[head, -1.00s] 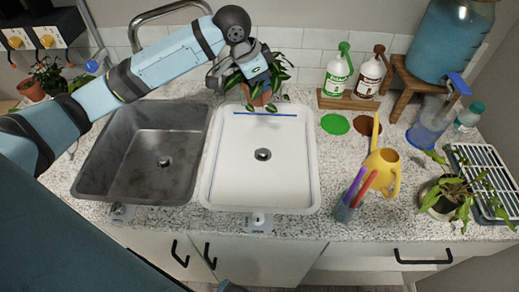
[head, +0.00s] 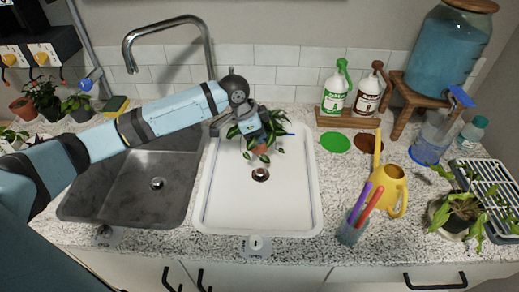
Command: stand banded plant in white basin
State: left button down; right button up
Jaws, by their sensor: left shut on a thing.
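The white basin (head: 222,205) is set in the speckled counter, with a dark drain in its middle. My left gripper (head: 255,133) is shut on a leafy green plant in a terracotta pot (head: 261,149). It holds the plant over the back half of the basin, behind the drain. Leaves and the gripper cover much of the pot, so I cannot make out a band on it, and I cannot tell whether its base touches the basin floor. My right gripper is not in view.
A grey metal sink (head: 122,196) with a tall faucet lies left of the basin, under my left arm. To the right are spray bottles (head: 335,93), a yellow watering can (head: 388,188), a cup of markers (head: 352,226) and another potted plant (head: 455,213). The basin's front half is clear.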

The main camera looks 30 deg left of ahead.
pick_arm(q)
jog(key=shift+f, duration=2.75)
jog(key=c, duration=1.2)
grip_release()
jog(key=v, duration=1.2)
